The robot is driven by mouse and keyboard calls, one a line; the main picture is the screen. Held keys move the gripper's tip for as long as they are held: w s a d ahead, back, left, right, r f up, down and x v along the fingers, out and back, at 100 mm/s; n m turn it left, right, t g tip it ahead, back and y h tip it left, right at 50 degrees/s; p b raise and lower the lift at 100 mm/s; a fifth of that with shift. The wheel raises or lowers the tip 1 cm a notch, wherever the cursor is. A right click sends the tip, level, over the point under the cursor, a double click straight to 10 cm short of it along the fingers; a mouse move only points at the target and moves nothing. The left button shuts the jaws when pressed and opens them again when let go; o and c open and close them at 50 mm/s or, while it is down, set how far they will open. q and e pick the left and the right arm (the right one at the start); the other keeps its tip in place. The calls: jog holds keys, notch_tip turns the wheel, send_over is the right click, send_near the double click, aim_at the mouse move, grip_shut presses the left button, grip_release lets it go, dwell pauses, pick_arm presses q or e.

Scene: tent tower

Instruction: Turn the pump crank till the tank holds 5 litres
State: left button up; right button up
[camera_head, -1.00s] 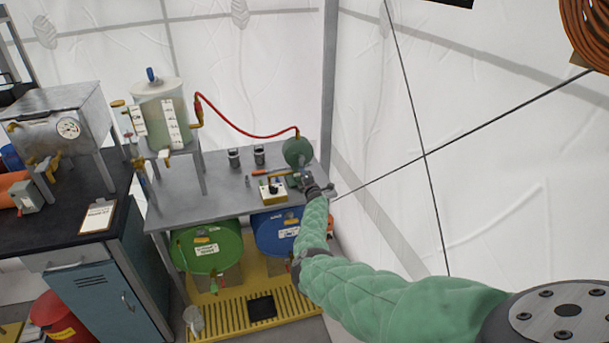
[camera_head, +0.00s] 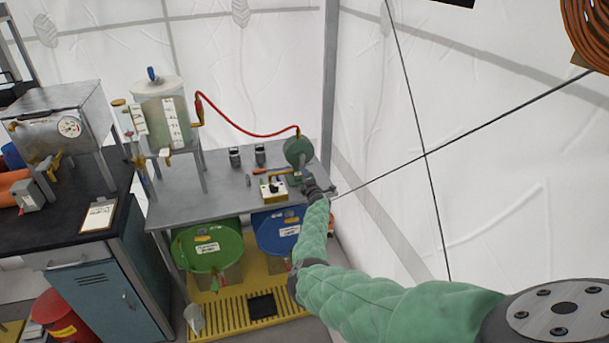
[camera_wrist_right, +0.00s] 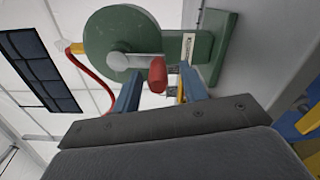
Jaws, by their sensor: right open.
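The green pump (camera_head: 298,152) stands at the right end of the grey metal table. In the right wrist view the pump's round green housing (camera_wrist_right: 118,38) carries a metal crank arm with a red handle (camera_wrist_right: 157,75). My right gripper (camera_head: 308,180) is at the pump; in the wrist view its two blue fingers (camera_wrist_right: 163,92) are apart, with the red handle between them. I cannot tell whether they touch it. The clear tank (camera_head: 160,112) stands on a raised stand with white scale strips; its level is too small to read. My left gripper is out of view.
A red hose (camera_head: 245,130) runs from the tank to the pump. A small yellow box (camera_head: 272,190) and two dark cups (camera_head: 260,154) are on the table (camera_head: 205,195). Green (camera_head: 207,247) and blue (camera_head: 275,232) drums lie below. A dark guy line crosses at right.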

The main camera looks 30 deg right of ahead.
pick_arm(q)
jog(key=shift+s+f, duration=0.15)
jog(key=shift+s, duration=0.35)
pick_arm(e)
jog(key=v, duration=0.6)
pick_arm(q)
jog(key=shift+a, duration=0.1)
